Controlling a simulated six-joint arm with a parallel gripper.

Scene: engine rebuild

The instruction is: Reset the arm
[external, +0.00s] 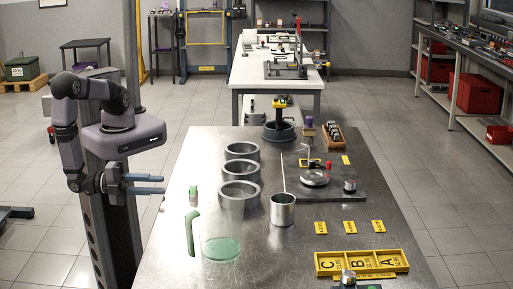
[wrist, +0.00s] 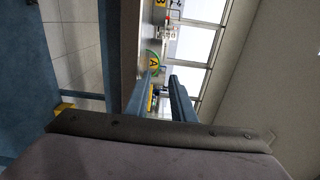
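My gripper (external: 147,184) is at the left edge of the metal workbench (external: 262,155) in the external view. Its two blue fingers point right, level, with a gap between them and nothing held. My arm is folded beside its dark column. In the wrist view my gripper (wrist: 160,90) shows its two blue fingers apart, with windows and wall beyond them.
On the bench are several grey rings (external: 240,170), a clear jug with a green handle (external: 222,240), a metal cup (external: 282,209), a dark plate (external: 330,184) with small parts, and a yellow lettered tray (external: 362,262).

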